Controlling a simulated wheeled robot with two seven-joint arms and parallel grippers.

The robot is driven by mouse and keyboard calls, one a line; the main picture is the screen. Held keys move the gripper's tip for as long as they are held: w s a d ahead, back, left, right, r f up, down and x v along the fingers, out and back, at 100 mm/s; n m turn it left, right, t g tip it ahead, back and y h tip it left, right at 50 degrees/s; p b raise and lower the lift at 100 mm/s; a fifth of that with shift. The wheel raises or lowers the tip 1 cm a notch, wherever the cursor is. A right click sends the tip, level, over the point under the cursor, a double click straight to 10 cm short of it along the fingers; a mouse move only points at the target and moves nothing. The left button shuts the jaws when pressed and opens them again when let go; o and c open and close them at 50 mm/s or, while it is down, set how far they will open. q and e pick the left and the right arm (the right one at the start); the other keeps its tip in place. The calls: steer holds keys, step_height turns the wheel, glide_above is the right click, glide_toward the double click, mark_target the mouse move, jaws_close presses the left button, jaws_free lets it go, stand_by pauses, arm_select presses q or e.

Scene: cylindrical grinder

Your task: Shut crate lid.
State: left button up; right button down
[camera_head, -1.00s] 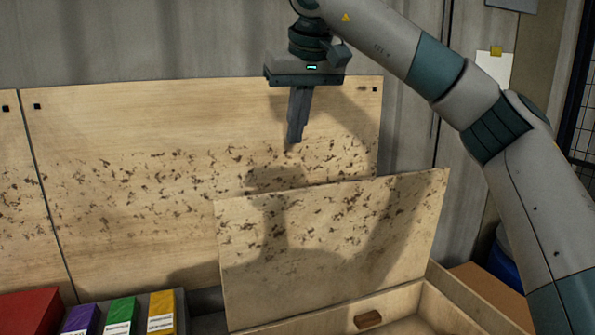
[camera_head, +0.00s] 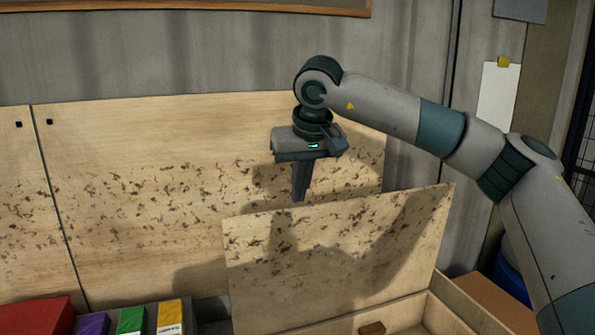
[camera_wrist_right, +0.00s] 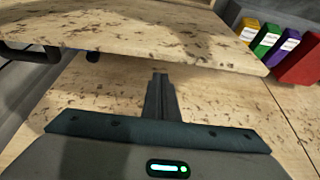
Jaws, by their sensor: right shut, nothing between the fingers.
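The crate lid (camera_head: 335,262) is a spotted light wooden panel that stands open, steeply raised at the back of the wooden crate (camera_head: 445,318). In the right wrist view the lid (camera_wrist_right: 150,38) spans the top. My right gripper (camera_head: 298,198) points down just above and seemingly behind the lid's upper edge, fingers shut and empty. Its fingertips (camera_wrist_right: 159,76) show close to the lid's edge in the wrist view; I cannot tell if they touch. My left gripper is not in view. Most of the crate's inside is cut off below.
A large spotted wooden board (camera_head: 150,190) stands behind the crate against the grey wall. Red, purple, green and yellow binders (camera_head: 131,320) stand left of the crate. A small brown block (camera_head: 371,328) shows at the crate. A blue container (camera_head: 510,280) is at the right.

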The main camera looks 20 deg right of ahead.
steer(key=shift+s+p, duration=0.3)
steer(key=shift+s, duration=0.75)
steer(key=shift+a, duration=0.1)
steer(key=shift+f, duration=0.1)
